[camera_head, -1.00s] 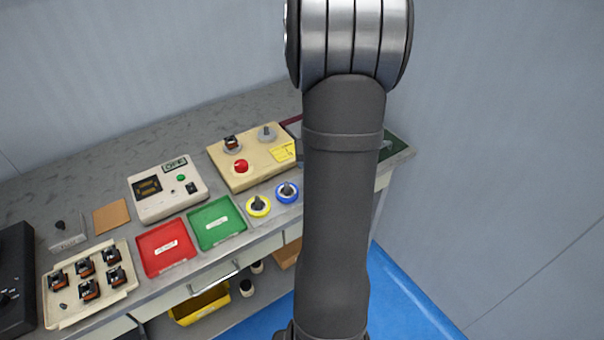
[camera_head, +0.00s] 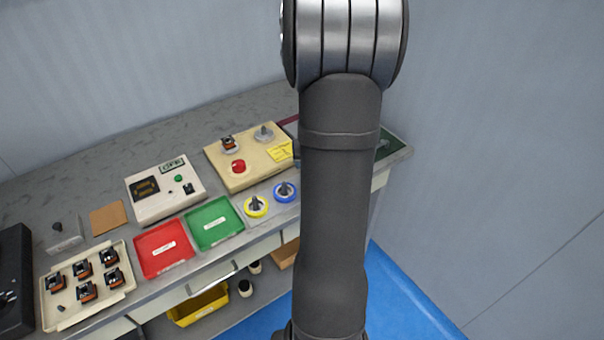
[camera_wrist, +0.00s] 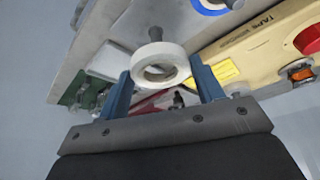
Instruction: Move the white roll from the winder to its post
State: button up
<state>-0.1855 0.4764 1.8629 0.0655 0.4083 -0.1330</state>
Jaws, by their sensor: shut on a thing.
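The white roll (camera_wrist: 160,51) is a thick ring in the wrist view. My gripper (camera_wrist: 161,68) has its two blue fingers shut on either side of it. A bare grey post (camera_wrist: 155,33) shows just beyond the roll, and its base is on the light bench surface. The roll partly overlaps the post in the picture; I cannot tell the gap between them. The beige winder (camera_head: 261,165) has a red button and a yellow note, and it also shows in the wrist view (camera_wrist: 262,52). In the head view my arm hides the gripper and the roll.
A blue roll (camera_head: 292,189) and a yellow roll (camera_head: 262,209) sit on posts by the bench's front edge. Green (camera_head: 230,238) and red (camera_head: 150,266) trays lie to their left. A control box (camera_head: 150,207) stands behind the trays. A dark green board (camera_head: 397,142) lies far right.

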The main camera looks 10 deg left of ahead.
jog(key=shift+f, duration=0.1)
jog(key=shift+f, duration=2.75)
jog(key=o, duration=1.1)
jog(key=shift+c, duration=0.2)
jog(key=v, duration=1.7)
jog(key=shift+r, duration=0.15)
jog(key=x, duration=1.7)
